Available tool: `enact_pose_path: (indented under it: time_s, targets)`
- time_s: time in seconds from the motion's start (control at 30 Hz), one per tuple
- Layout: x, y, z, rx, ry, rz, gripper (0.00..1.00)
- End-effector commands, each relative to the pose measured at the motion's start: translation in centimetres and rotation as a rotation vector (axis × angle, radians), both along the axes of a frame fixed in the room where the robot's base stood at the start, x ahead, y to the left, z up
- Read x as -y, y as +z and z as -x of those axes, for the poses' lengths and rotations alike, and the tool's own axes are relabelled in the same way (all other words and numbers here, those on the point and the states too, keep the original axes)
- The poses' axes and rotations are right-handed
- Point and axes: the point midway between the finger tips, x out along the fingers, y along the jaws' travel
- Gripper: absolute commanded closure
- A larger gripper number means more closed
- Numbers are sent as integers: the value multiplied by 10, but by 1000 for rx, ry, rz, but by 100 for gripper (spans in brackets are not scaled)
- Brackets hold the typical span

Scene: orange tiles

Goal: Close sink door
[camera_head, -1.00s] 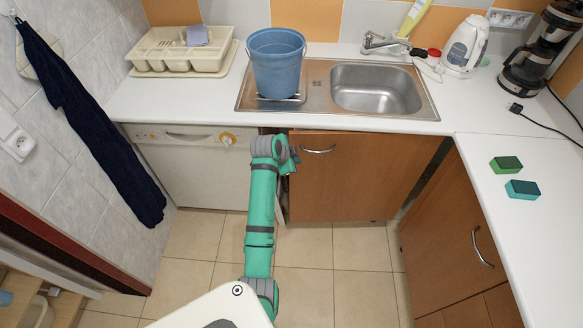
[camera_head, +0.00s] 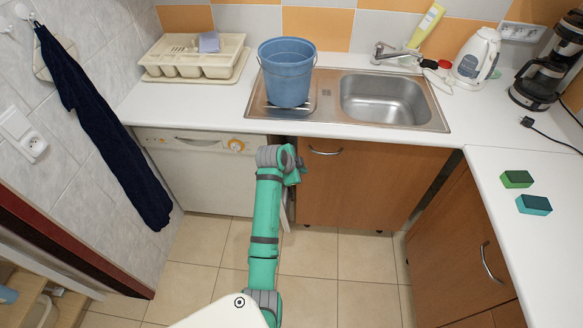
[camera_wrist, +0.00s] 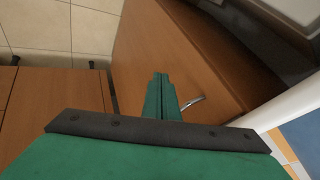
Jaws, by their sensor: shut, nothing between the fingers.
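The wooden sink door (camera_head: 355,190) is below the sink counter, with a metal handle (camera_head: 325,152) near its upper left. In the head view my gripper is largely hidden behind my arm at the door's left edge. Whether the fingers touch the door is unclear.
A white dishwasher (camera_head: 195,170) stands left of the door. A corner cabinet (camera_head: 465,245) stands at the right. A blue bucket (camera_head: 287,75) sits beside the sink basin (camera_head: 385,98). The tiled floor (camera_head: 330,265) before the door is clear.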

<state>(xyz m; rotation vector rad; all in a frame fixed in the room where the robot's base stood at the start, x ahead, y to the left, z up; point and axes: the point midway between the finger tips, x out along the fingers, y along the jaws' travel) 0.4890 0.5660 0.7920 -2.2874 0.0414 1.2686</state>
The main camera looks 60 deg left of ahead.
Motion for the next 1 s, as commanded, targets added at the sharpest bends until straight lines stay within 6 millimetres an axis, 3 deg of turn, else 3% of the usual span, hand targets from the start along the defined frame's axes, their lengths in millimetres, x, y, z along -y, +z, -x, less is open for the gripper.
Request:
enact_pose_path:
  time_s: [0.07,0.3,0.5,0.7,1.0]
  targets:
    - [17,-1,3,0,-7,0,100]
    - [25,42,30,2,-10,-4,100]
    - [23,68,56,1,3,-3,100]
    - [26,79,65,0,4,-2,100]
    - [30,79,62,0,-2,0,100]
